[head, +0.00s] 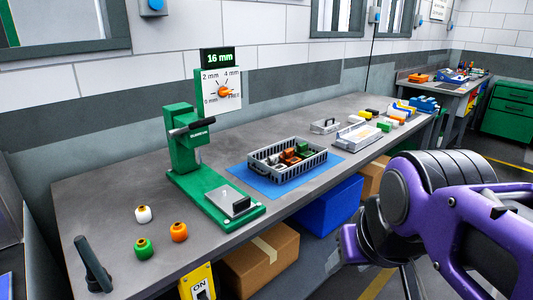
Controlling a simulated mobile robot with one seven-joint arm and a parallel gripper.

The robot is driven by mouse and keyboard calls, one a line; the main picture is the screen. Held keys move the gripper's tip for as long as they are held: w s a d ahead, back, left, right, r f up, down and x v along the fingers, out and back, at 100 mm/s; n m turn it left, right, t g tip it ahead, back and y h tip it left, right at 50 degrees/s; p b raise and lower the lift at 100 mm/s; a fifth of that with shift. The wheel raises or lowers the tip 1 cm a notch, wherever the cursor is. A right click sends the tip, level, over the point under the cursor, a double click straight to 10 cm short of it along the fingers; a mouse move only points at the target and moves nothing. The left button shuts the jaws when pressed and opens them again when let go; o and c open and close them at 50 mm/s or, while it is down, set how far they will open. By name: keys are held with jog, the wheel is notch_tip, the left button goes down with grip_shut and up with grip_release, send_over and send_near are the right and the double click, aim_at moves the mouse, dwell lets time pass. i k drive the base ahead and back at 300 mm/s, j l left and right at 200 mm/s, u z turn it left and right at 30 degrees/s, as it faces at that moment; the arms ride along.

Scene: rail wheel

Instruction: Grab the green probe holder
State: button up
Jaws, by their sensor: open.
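My gripper (352,246) is at the right, at the end of my purple and grey arm, off the bench's front edge and far from the green piece. It looks open and empty, though my arm partly hides its fingers.
A green test stand (190,150) with a dial and a "16 mm" display rises at the back. A grey basket (288,162) of coloured parts sits on a blue mat. A dark upright handle (92,264) stands left of the green piece. A yellow ON switch (199,284) is on the bench front.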

aim_at(301, 151)
jog(key=i+l+u, duration=0.15)
jog(key=i+l, duration=0.15)
jog(key=i+l+u, duration=0.15)
jog(key=i+l, duration=0.15)
jog(key=l, duration=0.15)
jog(key=i+l+u, duration=0.2)
jog(key=l, duration=0.25)
jog(key=i, duration=0.05)
